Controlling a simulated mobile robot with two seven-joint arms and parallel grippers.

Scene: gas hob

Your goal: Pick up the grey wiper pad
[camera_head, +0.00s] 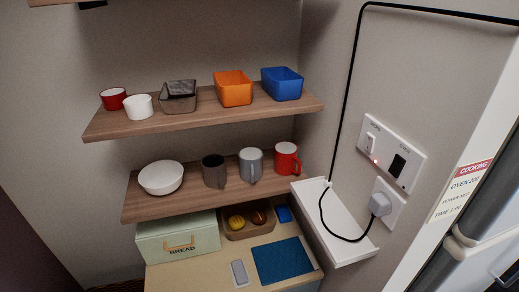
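A small flat grey piece (239,273) lies on the light wooden counter at the bottom middle, just left of a dark blue mat. It looks like the grey wiper pad, though it is small in the view. Nothing covers it. Neither of my grippers is in view.
A green bread box (160,243), a tray (249,234) with food and a small blue block (283,214) stand behind the blue mat (284,262). Shelves above hold mugs, bowls and bins. A white ledge (350,249), a plug (380,203) and a black cable are at right.

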